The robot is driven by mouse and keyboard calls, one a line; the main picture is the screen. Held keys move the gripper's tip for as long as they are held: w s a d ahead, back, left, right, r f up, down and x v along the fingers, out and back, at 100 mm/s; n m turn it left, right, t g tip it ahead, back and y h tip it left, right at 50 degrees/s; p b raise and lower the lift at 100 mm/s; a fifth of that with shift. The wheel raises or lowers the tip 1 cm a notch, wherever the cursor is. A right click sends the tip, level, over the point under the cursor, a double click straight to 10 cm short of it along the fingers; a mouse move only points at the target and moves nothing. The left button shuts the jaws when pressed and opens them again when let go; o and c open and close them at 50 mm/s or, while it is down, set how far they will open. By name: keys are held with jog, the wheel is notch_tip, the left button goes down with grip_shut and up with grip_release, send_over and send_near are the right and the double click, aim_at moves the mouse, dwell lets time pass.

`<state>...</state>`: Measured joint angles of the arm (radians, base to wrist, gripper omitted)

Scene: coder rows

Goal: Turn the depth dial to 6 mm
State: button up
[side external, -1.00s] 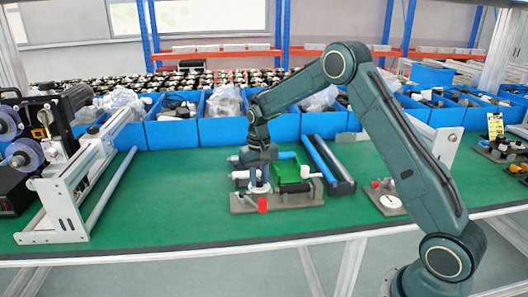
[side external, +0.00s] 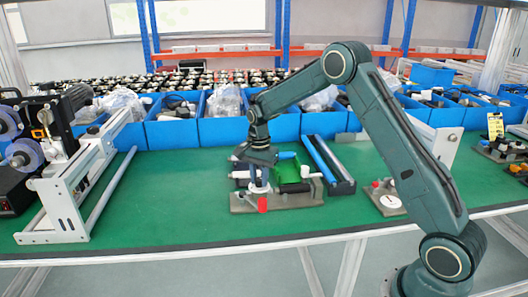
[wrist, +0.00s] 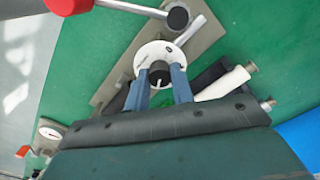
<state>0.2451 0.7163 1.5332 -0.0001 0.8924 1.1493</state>
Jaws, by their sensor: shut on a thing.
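The depth dial is a white disc (wrist: 152,51) with dark marks and a black centre knob (wrist: 160,76) bearing a white pointer line. It sits on a grey base plate (side external: 302,198) on the green bench. My gripper (wrist: 158,84) has its two blue fingers closed around the knob from either side. In the side external view my gripper (side external: 258,183) points down at the left part of the plate, and the dial is mostly hidden there. The reading at the pointer is too small to make out.
A red handle (side external: 262,205) stands at the plate's front, close to my gripper. A green part (side external: 288,172) and white roller are beside it. Blue-topped rails (side external: 328,165) lie to the right. Blue bins (side external: 220,130) line the back. Green bench is clear at left front.

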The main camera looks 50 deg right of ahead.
aim_at(259, 179)
jog(key=shift+m, duration=1)
jog(key=o, duration=1)
jog(key=shift+r, duration=0.1)
notch_tip(259, 179, up, 14)
jog(key=shift+f, duration=0.15)
